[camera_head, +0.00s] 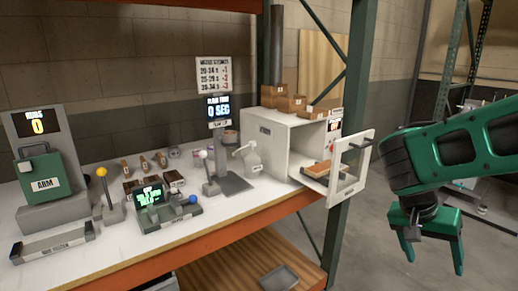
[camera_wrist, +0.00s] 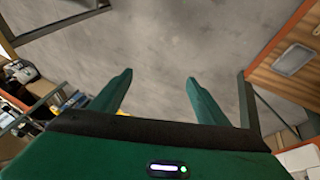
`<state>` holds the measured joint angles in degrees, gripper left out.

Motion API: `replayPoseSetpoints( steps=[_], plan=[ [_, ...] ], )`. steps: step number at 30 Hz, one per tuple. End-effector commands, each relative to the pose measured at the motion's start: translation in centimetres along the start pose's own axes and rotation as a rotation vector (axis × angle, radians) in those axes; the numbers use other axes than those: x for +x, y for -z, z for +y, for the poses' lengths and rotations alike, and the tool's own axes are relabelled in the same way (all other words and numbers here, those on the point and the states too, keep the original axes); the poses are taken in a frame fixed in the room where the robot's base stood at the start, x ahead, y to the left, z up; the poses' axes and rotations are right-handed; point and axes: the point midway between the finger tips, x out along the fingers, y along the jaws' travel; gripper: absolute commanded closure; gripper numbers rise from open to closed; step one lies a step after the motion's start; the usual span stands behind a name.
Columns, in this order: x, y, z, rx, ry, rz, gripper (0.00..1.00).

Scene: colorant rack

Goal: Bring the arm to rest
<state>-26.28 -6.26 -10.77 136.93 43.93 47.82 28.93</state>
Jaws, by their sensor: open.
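My green arm (camera_head: 450,152) reaches in from the right side of the head view. My gripper (camera_head: 432,262) hangs below the wrist, fingers pointing down, open and empty, over the floor to the right of the rack. In the wrist view my gripper (camera_wrist: 158,85) shows two green fingers spread apart with only grey floor between them.
A white oven-like box (camera_head: 282,145) stands at the shelf's right end, its door (camera_head: 350,168) open towards my arm and a tray inside. The white worktop (camera_head: 110,240) holds several devices. A green rack post (camera_head: 352,100) stands beside the box. The floor (camera_head: 385,240) below is clear.

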Motion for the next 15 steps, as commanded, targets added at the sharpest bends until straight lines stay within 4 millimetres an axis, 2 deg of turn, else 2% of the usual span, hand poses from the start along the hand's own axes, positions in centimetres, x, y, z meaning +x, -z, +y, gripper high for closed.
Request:
replayPoseSetpoints(
  steps=[1,6,15],
  plan=[
    [0.6,-0.2,1.6,-0.004,0.017,-0.041,0.31],
    [1.7,-2.1,5.4,-0.066,0.092,-0.162,0.31],
    [2.0,-6.6,10.5,-0.177,0.269,-0.287,0.31]
  ],
)
